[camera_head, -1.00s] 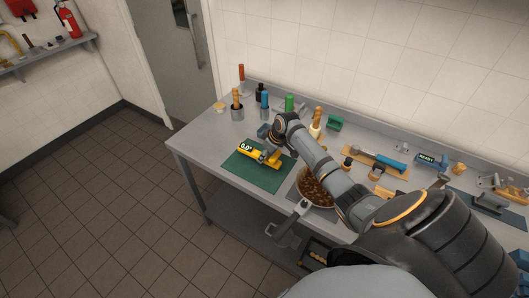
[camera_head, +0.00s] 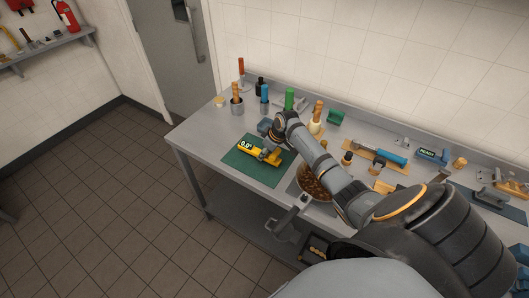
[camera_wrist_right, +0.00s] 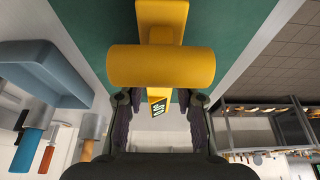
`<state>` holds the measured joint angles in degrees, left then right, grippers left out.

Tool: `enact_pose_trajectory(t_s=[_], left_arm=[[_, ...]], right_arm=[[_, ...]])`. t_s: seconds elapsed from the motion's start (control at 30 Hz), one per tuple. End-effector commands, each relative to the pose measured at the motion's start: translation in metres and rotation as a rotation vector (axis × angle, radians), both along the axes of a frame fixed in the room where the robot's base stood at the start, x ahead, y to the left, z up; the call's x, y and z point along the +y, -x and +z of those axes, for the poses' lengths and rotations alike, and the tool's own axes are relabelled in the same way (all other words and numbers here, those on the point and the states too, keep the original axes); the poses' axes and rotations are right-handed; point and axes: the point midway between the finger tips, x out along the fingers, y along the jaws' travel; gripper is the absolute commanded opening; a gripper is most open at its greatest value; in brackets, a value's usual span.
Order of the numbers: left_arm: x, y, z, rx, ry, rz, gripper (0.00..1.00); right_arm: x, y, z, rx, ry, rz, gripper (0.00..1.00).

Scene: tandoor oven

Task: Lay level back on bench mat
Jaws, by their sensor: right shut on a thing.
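The yellow level (camera_head: 258,153) has a display reading 0.0° and lies over the back part of the green bench mat (camera_head: 250,173). My right gripper (camera_head: 270,155) is shut on the level from above. In the right wrist view the level (camera_wrist_right: 160,66) runs between the fingers of the gripper (camera_wrist_right: 155,108), with the green mat (camera_wrist_right: 92,22) behind it. I cannot tell whether the level rests on the mat or is just above it. My left gripper is not in view.
A blue block (camera_head: 264,127) stands just behind the mat. Tool pots (camera_head: 237,105) and bottles line the back of the bench. A round pan of brown pieces (camera_head: 314,185) is right of the mat, beside my arm. The bench's left end (camera_head: 195,135) is clear.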

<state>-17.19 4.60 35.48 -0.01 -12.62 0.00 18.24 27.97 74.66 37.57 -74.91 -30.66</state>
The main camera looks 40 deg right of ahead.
Motion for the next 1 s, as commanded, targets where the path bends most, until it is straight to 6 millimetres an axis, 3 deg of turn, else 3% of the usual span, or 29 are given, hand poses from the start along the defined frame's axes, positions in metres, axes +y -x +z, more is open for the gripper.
enact_pose_trajectory(t_s=[0.53,1.0], left_arm=[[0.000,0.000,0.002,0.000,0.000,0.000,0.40],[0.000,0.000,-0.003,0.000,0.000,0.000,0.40]], right_arm=[[0.000,0.000,0.000,0.000,0.000,0.000,0.00],[0.000,0.000,-0.012,-0.001,0.000,0.000,0.00]])
